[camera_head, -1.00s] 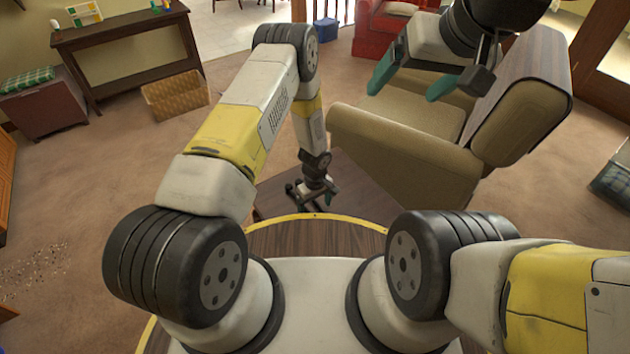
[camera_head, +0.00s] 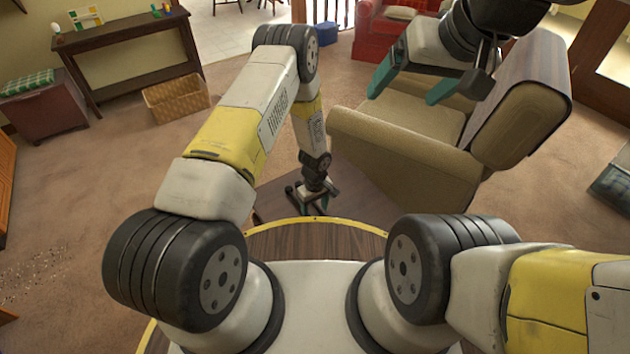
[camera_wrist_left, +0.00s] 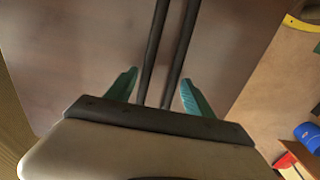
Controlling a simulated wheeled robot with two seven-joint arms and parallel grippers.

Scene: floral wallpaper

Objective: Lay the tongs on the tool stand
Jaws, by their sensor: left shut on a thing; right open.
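The tongs (camera_wrist_left: 168,60) show in the left wrist view as two long dark rods running up between the teal fingertips. My left gripper (camera_wrist_left: 158,88) is shut on them, with one finger on each side. In the head view my left gripper (camera_head: 313,202) is low, over a brown tabletop (camera_head: 272,200) just beyond my base; the tongs are too small and dark there to make out clearly. My right gripper (camera_head: 412,84) is open and empty, raised in front of the beige armchair. I cannot pick out the tool stand in either view.
The beige armchair (camera_head: 400,155) stands close behind and right of the tabletop. A woven basket (camera_head: 177,97) and a dark console table (camera_head: 125,40) are at the back left.

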